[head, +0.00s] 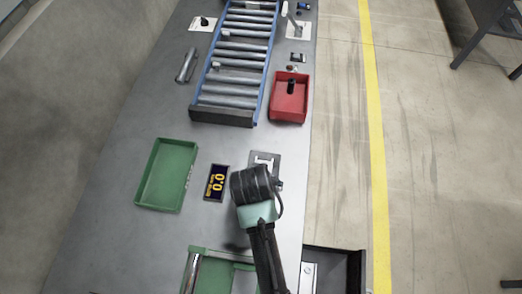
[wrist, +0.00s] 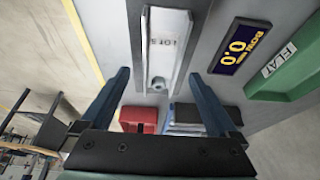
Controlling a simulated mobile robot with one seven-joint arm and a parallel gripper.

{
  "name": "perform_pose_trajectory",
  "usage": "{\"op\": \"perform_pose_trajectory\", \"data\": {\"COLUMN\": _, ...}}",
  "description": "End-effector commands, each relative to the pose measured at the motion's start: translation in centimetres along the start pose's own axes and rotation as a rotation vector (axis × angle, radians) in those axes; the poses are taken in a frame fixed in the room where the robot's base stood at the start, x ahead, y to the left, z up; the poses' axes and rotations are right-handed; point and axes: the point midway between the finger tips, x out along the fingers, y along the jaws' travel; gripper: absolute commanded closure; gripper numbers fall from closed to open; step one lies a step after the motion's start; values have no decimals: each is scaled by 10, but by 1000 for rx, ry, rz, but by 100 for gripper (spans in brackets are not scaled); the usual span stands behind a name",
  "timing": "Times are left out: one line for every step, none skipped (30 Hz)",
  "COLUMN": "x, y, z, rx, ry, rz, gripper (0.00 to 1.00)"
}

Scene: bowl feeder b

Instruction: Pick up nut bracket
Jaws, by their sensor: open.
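A grey plate (head: 266,158) with a white label lies on the bench, partly covered by my arm in the head view. In the wrist view, the white label (wrist: 166,30) carries dark print, and a small grey rounded part (wrist: 158,83) with a hole sits at its near end. This part may be the nut bracket; I cannot tell for sure. My gripper (wrist: 159,76) is open, with its two blue fingers apart on either side of the rounded part and nothing visibly held. In the head view its fingers are hidden beneath my dark wrist.
A display reading 0.0 (head: 216,183) and a green tray (head: 146,181) lie to the left. A red bin (head: 287,116) holding a dark part and a roller conveyor (head: 226,114) stand beyond. Another green frame (head: 199,250) is near my arm. The bench's right edge is close.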

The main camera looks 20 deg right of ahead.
Motion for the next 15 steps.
{"op": "perform_pose_trajectory", "data": {"x": 5, "y": -1, "z": -1, "rx": 0, "ry": -3, "rz": 1, "gripper": 5}}
{"op": "perform_pose_trajectory", "data": {"x": 10, "y": -1, "z": -1, "rx": 0, "ry": -2, "rz": 1, "gripper": 5}}
{"op": "perform_pose_trajectory", "data": {"x": 15, "y": -1, "z": -1, "rx": 0, "ry": -2, "rz": 1, "gripper": 5}}
{"op": "perform_pose_trajectory", "data": {"x": 18, "y": -1, "z": -1, "rx": 0, "ry": -1, "rz": 0, "gripper": 5}}
{"op": "perform_pose_trajectory", "data": {"x": 21, "y": -1, "z": -1, "rx": 0, "ry": -1, "rz": 1, "gripper": 5}}
{"op": "perform_pose_trajectory", "data": {"x": 23, "y": -1, "z": -1, "rx": 0, "ry": -1, "rz": 0, "gripper": 5}}
{"op": "perform_pose_trajectory", "data": {"x": 25, "y": -1, "z": -1, "rx": 0, "ry": 0, "rz": 0, "gripper": 5}}
{"op": "perform_pose_trajectory", "data": {"x": 26, "y": -1, "z": -1, "rx": -1, "ry": 0, "rz": 0, "gripper": 5}}
{"op": "perform_pose_trajectory", "data": {"x": 27, "y": -1, "z": -1, "rx": -1, "ry": 0, "rz": 0, "gripper": 5}}
{"op": "perform_pose_trajectory", "data": {"x": 27, "y": -1, "z": -1, "rx": -1, "ry": 1, "rz": 0, "gripper": 5}}
{"op": "perform_pose_trajectory", "data": {"x": 28, "y": -1, "z": -1, "rx": -1, "ry": 1, "rz": 0, "gripper": 5}}
{"op": "perform_pose_trajectory", "data": {"x": 28, "y": -1, "z": -1, "rx": -1, "ry": 1, "rz": 0, "gripper": 5}}
{"op": "perform_pose_trajectory", "data": {"x": 28, "y": -1, "z": -1, "rx": -1, "ry": 1, "rz": 0, "gripper": 5}}
{"op": "perform_pose_trajectory", "data": {"x": 27, "y": -1, "z": -1, "rx": -1, "ry": 1, "rz": 0, "gripper": 5}}
{"op": "perform_pose_trajectory", "data": {"x": 27, "y": -1, "z": -1, "rx": -1, "ry": 1, "rz": 0, "gripper": 5}}
